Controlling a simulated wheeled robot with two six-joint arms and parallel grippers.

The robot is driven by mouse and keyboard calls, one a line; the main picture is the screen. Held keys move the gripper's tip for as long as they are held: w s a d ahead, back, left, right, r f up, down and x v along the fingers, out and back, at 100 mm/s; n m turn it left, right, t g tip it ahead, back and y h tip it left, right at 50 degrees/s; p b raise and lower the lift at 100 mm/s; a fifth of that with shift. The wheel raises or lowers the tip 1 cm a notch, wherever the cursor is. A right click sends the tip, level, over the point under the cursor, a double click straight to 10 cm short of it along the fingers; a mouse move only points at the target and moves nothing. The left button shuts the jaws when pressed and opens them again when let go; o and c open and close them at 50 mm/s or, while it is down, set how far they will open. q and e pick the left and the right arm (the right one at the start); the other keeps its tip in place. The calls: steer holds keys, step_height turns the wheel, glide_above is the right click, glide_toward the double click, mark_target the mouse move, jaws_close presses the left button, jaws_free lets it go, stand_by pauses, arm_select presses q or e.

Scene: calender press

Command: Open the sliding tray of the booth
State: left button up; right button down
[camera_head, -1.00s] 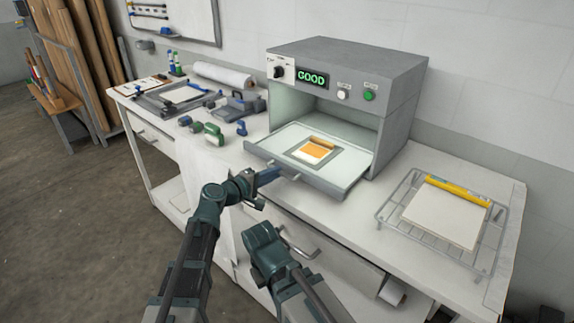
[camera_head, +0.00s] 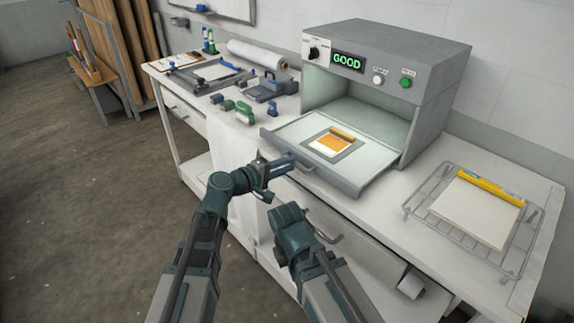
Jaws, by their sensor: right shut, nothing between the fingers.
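The booth (camera_head: 425,62) is a grey box with a lit "GOOD" display on the bench. Its sliding tray (camera_head: 300,126) sticks out of the open front, with an orange-and-white swatch (camera_head: 331,143) on a grey piece in its middle. My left gripper (camera_head: 284,163) is at the tray's front edge, with its blue fingers around the handle (camera_head: 305,167); the exact contact is small and partly hidden. My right gripper (camera_head: 288,212) is lower, in front of the bench drawers and apart from the tray. It is shut and empty, its fingers mostly hidden by its wrist.
A wire rack (camera_head: 415,205) with a pale board and a yellow-handled tool stands on the right. Tools, including green clamps (camera_head: 243,108), and a white roll (camera_head: 257,54) lie to the left. A drawer handle (camera_head: 326,237) juts out near my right arm.

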arm_select(q)
steer(key=shift+o, duration=1.1)
steer(key=p+v, duration=0.2)
steer(key=v, duration=1.1)
steer(key=shift+s+a+p, duration=0.2)
steer(key=shift+a+p, duration=0.15)
steer(key=shift+p, duration=0.05)
steer(key=shift+d, duration=0.1)
